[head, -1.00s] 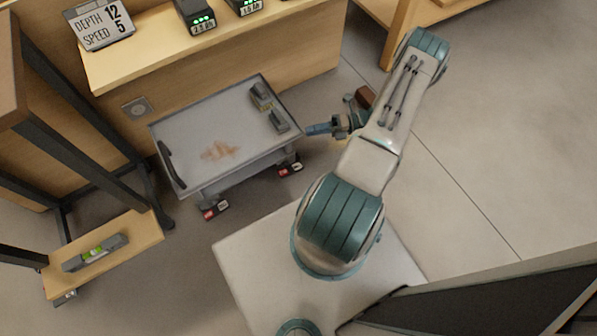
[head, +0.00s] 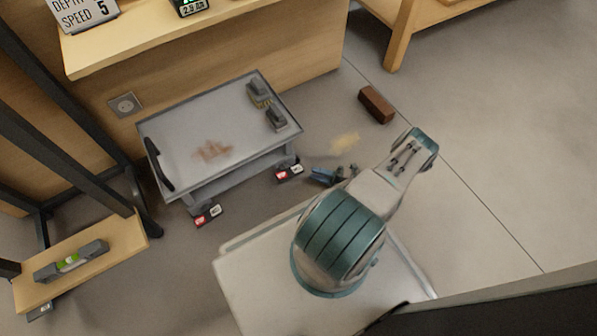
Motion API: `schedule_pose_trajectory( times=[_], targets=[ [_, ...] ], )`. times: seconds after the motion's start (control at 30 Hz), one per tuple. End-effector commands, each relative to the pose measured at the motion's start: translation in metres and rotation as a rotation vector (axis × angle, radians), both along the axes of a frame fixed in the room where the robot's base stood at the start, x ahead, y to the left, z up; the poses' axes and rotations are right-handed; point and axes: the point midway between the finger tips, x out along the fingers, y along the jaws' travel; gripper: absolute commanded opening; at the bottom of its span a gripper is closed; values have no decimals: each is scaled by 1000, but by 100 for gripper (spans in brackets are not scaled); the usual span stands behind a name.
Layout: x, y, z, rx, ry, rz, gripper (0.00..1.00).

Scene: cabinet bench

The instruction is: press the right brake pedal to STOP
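The grey cart (head: 175,135) stands in front of the wooden bench. Its right brake pedal (head: 289,173) is low at the cart's right front corner, with a red part on the left and a white part on the right. The left brake pedal (head: 208,215) at the left front corner has the same two colours. My gripper (head: 320,176) is low, just right of the right pedal, with its blue tip pointing left at it. A small gap seems to show between them. The fingers are too small and blurred to tell open from shut.
A wooden shelf (head: 100,262) is at left. Floor to the right is clear.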

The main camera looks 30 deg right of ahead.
Motion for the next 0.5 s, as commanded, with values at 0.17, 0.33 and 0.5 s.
schedule_pose_trajectory(
  times=[0.17, 0.33, 0.5],
  targets=[
    [25, 27, 1, 3, -1, 5, 29],
    [42, 44, 5, 1, 0, 2, 29],
    [50, 52, 8, -1, -2, 1, 29]
  ],
)
